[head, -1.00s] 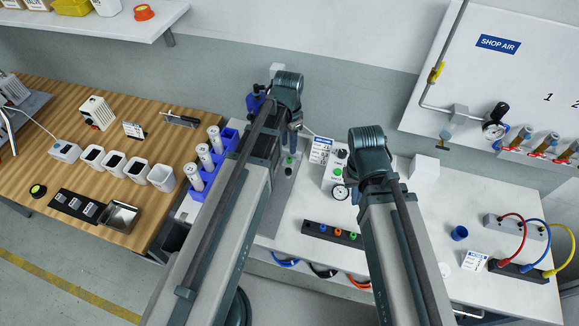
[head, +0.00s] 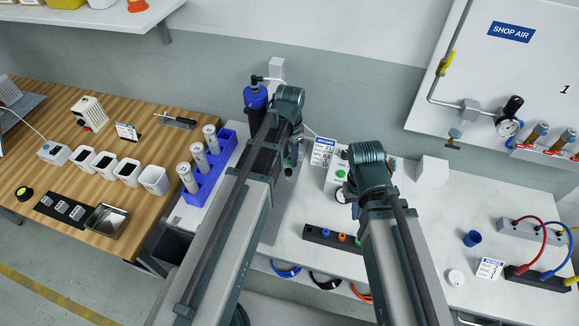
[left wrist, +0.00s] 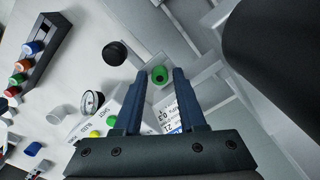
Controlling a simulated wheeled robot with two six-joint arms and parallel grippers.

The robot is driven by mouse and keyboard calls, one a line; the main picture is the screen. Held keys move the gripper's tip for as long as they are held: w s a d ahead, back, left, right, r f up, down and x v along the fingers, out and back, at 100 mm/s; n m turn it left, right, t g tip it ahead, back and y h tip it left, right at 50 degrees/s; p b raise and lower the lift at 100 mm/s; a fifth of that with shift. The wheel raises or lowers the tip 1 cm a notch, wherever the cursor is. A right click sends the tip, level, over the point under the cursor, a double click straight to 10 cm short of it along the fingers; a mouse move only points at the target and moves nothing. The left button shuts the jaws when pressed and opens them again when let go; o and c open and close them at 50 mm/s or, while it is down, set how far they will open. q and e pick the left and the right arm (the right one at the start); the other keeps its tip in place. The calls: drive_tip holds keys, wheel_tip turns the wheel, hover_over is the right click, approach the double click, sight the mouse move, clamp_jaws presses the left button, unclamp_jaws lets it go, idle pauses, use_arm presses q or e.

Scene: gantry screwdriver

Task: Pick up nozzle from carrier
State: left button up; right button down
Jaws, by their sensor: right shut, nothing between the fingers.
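A round green piece with a dark hole (left wrist: 160,74), which looks like the nozzle, sits on a pale grey part that may be the carrier. My left gripper (left wrist: 160,76) is open in the left wrist view, one blue finger on each side of the green piece. I cannot tell whether they touch it. In the head view the left gripper (head: 292,160) is largely hidden by its wrist. My right gripper (head: 354,209) is shut and empty, mostly hidden under its wrist.
A dark rack of coloured pieces (head: 318,233) stands on the white bench between the arms; it also shows in the left wrist view (left wrist: 36,58). A blue holder with bottles (head: 222,160) is left of my left arm. A blue cup (head: 472,239) stands at right.

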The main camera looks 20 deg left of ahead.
use_arm(q)
drive_tip(key=shift+c, duration=0.3)
clamp_jaws()
idle(0.3)
wheel_tip(320, 180, up, 18)
drive_tip(key=p, duration=1.8)
